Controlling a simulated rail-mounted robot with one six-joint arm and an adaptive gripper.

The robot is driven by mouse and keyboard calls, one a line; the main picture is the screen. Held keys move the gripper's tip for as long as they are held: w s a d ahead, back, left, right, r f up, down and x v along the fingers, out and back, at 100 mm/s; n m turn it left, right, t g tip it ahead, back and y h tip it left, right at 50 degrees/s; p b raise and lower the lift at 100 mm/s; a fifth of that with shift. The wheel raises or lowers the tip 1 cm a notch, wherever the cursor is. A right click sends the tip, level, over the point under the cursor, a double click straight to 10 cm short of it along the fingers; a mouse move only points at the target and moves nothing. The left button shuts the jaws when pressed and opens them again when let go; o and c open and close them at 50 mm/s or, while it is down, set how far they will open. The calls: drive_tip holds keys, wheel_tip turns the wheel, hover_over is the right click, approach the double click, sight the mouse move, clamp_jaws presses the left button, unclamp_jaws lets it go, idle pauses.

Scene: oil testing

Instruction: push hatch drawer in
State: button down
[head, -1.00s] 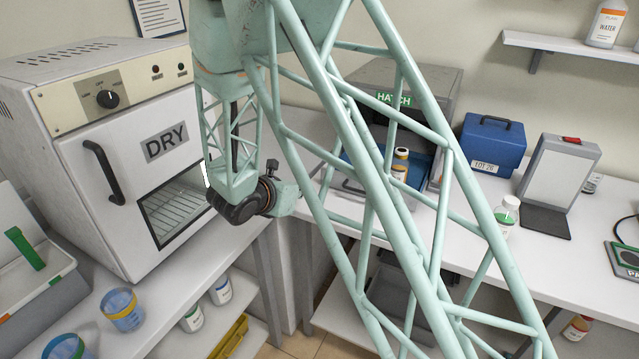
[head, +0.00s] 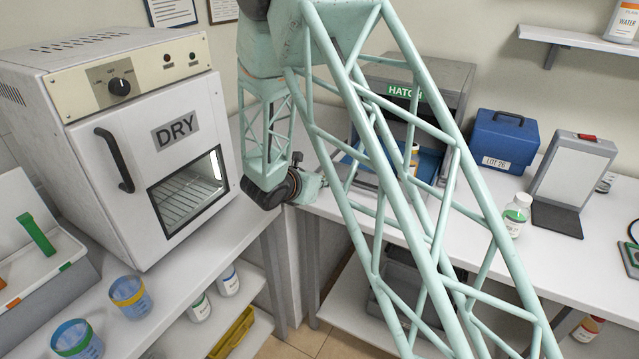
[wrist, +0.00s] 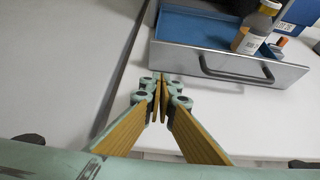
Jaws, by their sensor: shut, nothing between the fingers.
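The grey hatch (head: 452,75), with a green HATCH label, stands on the far bench. Its blue-lined drawer (wrist: 195,30) is pulled out, with a grey front and a dark bar handle (wrist: 235,76). A brown bottle with an orange-and-white label (wrist: 257,28) stands in the drawer's right part. It also shows partly behind my arm in the head view (head: 414,160). My gripper (wrist: 162,78) is shut and empty, its fingertips in front of the drawer's left part, left of the handle. I cannot tell whether they touch the front. My arm hides much of the drawer in the head view.
A white DRY oven (head: 130,150) stands at left. A blue LOT 26 case (head: 507,140), a white bottle (head: 516,215) and a tilted panel (head: 570,170) stand right of the hatch. Bare white bench top lies in front of the drawer. A gap separates the benches.

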drive_tip(key=x, duration=0.3)
drive_tip(key=shift+w+d+r, duration=0.2)
drive_tip(key=shift+w, duration=0.05)
drive_tip(key=shift+w+d+b, duration=0.15)
drive_tip(key=shift+w+d, duration=0.15)
drive_tip(key=shift+w, duration=0.3)
drive_tip(key=shift+w+d+b, duration=0.15)
drive_tip(key=shift+w+d, duration=0.15)
drive_tip(key=shift+w, duration=0.25)
drive_tip(key=shift+w+d, duration=0.1)
drive_tip(key=w+d, duration=0.3)
drive_tip(key=w, duration=0.2)
drive_tip(key=w+d+b, duration=0.1)
drive_tip(key=w+d, duration=0.1)
drive_tip(key=w, duration=0.3)
drive_tip(key=w+d, duration=0.3)
drive_tip(key=w, duration=0.3)
drive_tip(key=shift+d, duration=0.3)
drive_tip(key=shift+w+r, duration=0.2)
drive_tip(key=shift+r, duration=0.05)
drive_tip(key=shift+w+d+r, duration=0.1)
drive_tip(key=shift+r, duration=0.05)
drive_tip(key=shift+b, duration=0.3)
